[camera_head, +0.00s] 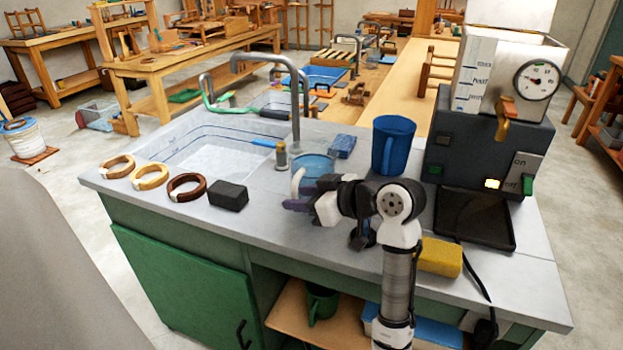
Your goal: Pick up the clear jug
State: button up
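A clear, pale-blue jug (316,163) stands on the grey counter (262,222), just right of the sink basin. A pale curved handle shows at its left side. My gripper (302,196) is at the jug's near side, close to the handle, and points left. Its dark purple fingers are small in the picture and partly covered by its white and black wrist. I cannot tell whether they touch the handle or how far apart they are. The jug's lower part is hidden behind my gripper.
An opaque blue jug (393,147) and a blue sponge-like block (342,146) stand behind my arm. A grey machine (480,145) is at the right, with a yellow sponge (440,257) in front. Several rings and a black block (228,195) lie left. A tap (294,95) rises behind.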

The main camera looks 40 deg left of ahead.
jog(key=x, duration=0.4)
jog(key=shift+a+f+p, duration=0.1)
jog(key=shift+f+p, duration=0.15)
jog(key=shift+p, duration=0.15)
grip_shut()
jog(key=shift+r, duration=0.1)
